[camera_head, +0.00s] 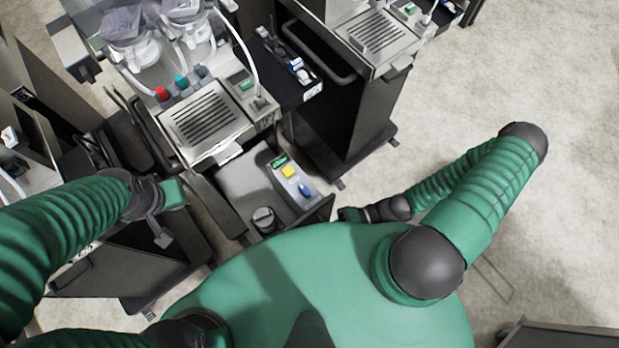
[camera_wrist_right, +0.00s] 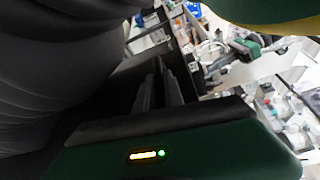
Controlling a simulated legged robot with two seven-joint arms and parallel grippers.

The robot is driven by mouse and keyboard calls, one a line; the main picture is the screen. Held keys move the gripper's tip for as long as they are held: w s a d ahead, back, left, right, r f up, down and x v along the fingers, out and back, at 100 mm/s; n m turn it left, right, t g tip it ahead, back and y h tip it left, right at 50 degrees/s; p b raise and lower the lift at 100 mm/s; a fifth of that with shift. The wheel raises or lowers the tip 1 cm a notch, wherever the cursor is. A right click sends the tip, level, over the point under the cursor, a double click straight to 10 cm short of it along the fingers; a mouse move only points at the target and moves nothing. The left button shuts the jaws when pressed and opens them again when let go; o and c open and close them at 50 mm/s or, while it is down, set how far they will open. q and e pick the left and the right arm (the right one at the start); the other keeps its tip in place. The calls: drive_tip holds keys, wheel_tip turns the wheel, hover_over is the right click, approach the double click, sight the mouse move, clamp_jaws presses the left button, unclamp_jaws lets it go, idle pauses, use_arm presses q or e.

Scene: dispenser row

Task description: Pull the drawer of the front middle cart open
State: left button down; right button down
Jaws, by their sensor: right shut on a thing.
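The front middle cart (camera_head: 206,122) stands at centre left in the head view, with a slotted drip tray on top. Its drawer (camera_head: 236,174) sticks out below the drip tray towards my body, its inside visible from above. A panel with yellow and blue parts and a dark round item lie in it. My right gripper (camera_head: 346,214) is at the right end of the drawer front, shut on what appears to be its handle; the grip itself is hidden. In the right wrist view its fingers (camera_wrist_right: 157,88) are dark and close together. My left gripper (camera_head: 160,234) hangs left of the drawer; its jaws are unclear.
Another cart (camera_head: 345,120) stands at the back right of the middle one, with a dark item holder (camera_head: 290,65) between their tops. A further dark cart (camera_head: 150,270) is at the left, below my left arm. Pale floor (camera_head: 540,100) is free on the right.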

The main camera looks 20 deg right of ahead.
drive_tip(key=shift+s+f, duration=0.2)
drive_tip(key=shift+s, duration=0.05)
drive_tip(key=c, duration=1.5)
unclamp_jaws()
drive_tip(key=shift+o, duration=0.2)
drive_tip(key=shift+a, duration=0.1)
drive_tip(key=shift+w+d+r, duration=0.1)
drive_tip(key=shift+d, duration=0.1)
drive_tip(key=s+d+r+b, duration=0.1)
drive_tip(key=d+b, duration=0.1)
drive_tip(key=d, duration=1.4)
drive_tip(key=shift+d, duration=0.25)
drive_tip(key=shift+s, duration=0.1)
